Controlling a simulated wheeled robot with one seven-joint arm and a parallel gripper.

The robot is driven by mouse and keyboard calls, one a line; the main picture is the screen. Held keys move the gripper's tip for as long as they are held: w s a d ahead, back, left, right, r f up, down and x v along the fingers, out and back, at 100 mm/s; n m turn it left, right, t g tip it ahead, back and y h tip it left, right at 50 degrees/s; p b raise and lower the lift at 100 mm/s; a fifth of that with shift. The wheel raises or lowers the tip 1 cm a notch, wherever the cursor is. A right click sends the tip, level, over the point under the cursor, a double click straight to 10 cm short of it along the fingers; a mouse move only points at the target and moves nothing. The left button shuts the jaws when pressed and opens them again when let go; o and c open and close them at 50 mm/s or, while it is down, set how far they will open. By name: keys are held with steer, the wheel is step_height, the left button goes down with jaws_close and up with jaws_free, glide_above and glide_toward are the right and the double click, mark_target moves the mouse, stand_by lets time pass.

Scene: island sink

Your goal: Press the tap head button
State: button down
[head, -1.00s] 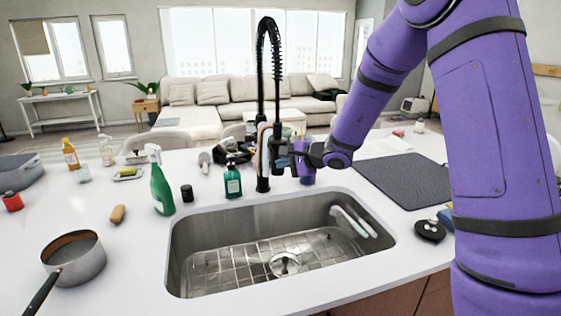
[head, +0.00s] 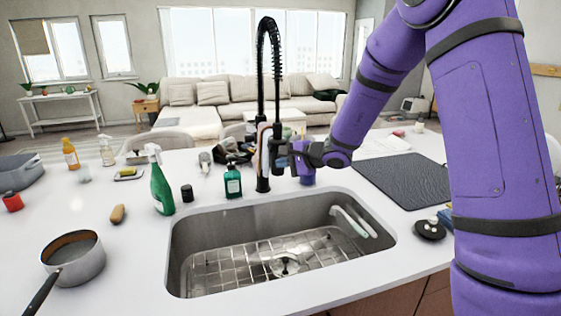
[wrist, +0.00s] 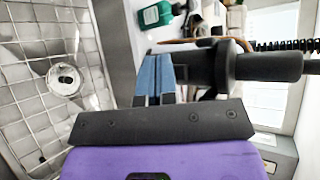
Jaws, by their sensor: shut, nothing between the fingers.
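The black tap (head: 263,160) stands behind the sink with a tall spring hose. Its black head (head: 277,155) hangs down over the sink's back edge. My gripper (head: 292,155) is at the right side of the tap head, pointing left at it. In the wrist view, the tap head (wrist: 265,66) lies sideways, just beyond and right of my gripper's blue fingers (wrist: 158,62). The fingers are together with nothing between them. I cannot tell if they touch the head, and the button itself cannot be made out.
The steel sink (head: 190,235) with a wire rack lies in front. A teal soap bottle (head: 232,183) stands left of the tap and a green spray bottle (head: 161,185) farther left. A dark mat (head: 405,178) lies right. A saucepan (head: 75,258) is at front left.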

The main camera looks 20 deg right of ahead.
steer(key=shift+w, duration=0.5)
stand_by(0.6)
steer(key=shift+s, duration=0.7)
steer(key=shift+s, duration=0.1)
steer(key=shift+s, duration=2.9)
